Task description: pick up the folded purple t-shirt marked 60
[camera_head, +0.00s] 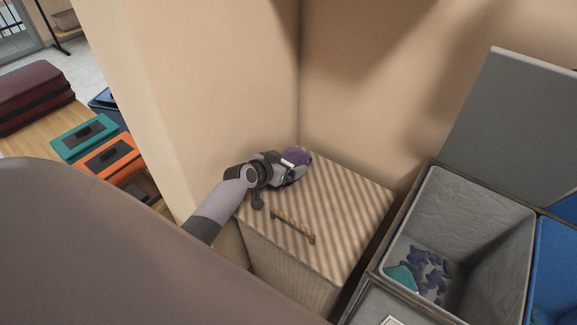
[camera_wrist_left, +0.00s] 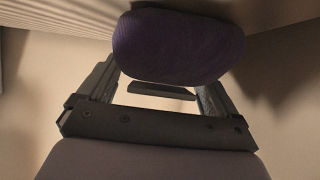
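The purple t-shirt (camera_head: 298,155) is a small rounded bundle at the back corner of the striped hamper lid (camera_head: 345,215). In the left wrist view it is a dark purple roll (camera_wrist_left: 180,45) at the finger ends, close to the striped surface. No number 60 is readable. My left gripper (camera_head: 290,166) is right at the shirt, low over the lid. In the left wrist view its fingers (camera_wrist_left: 160,88) stand apart, but the shirt hides their tips, so whether they grip it is unclear. My right gripper is not in view.
Walls meet right behind the hamper. A rope handle (camera_head: 293,226) lies on its lid. To the right an open grey bin (camera_head: 480,222) holds blue and teal cloth. Teal (camera_head: 85,136) and orange (camera_head: 107,158) cases and a maroon case (camera_head: 32,93) lie at left, beyond a wall.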

